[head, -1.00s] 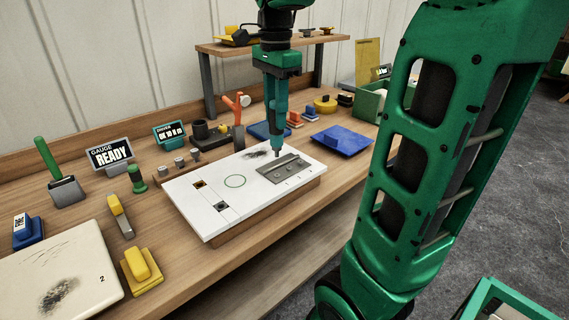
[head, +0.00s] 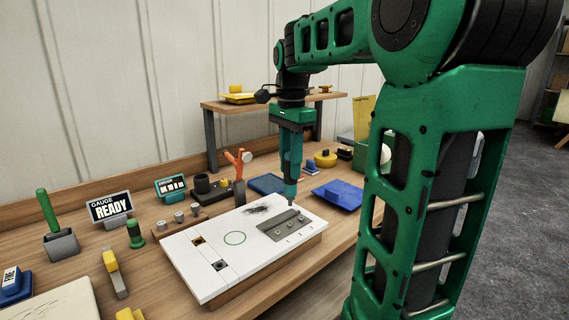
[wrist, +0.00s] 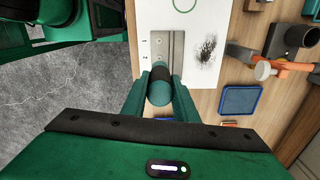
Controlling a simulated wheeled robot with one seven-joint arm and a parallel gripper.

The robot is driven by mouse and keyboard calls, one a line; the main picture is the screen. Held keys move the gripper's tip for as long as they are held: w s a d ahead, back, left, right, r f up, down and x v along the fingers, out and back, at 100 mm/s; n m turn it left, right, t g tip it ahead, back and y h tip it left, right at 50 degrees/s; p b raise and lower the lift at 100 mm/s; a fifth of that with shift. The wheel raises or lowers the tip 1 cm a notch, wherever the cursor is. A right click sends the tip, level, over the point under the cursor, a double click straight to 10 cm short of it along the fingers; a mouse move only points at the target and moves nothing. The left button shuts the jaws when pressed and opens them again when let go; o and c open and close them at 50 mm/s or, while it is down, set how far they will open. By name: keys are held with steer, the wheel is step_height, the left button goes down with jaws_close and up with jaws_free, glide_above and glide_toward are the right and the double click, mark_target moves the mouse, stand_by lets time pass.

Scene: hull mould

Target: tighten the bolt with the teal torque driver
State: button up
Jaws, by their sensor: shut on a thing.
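My gripper (head: 291,150) is shut on the teal torque driver (head: 290,178), which hangs upright, tip down, over the white panel. In the wrist view the driver (wrist: 160,88) sits between the two green fingers (wrist: 160,100). A grey metal plate (head: 272,230) with several small bolt heads or holes lies on the white panel (head: 205,270). The driver's tip is at the plate's far right end. I cannot tell whether it touches a bolt there. The plate also shows just beyond the driver in the wrist view (wrist: 160,45).
An orange-handled tool (head: 239,168) stands behind the panel. A blue tray (head: 338,194) lies to its right. A gauge sign (head: 110,208) reads READY; a smaller display (head: 170,187) stands beside it. A raised shelf (head: 270,104) is at the back.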

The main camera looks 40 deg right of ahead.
mark_target(290, 186)
steer(key=shift+f, duration=2.75)
steer(key=shift+s+f, duration=0.1)
steer(key=shift+f, duration=0.45)
stand_by(0.7)
steer(key=shift+r, duration=0.15)
stand_by(0.3)
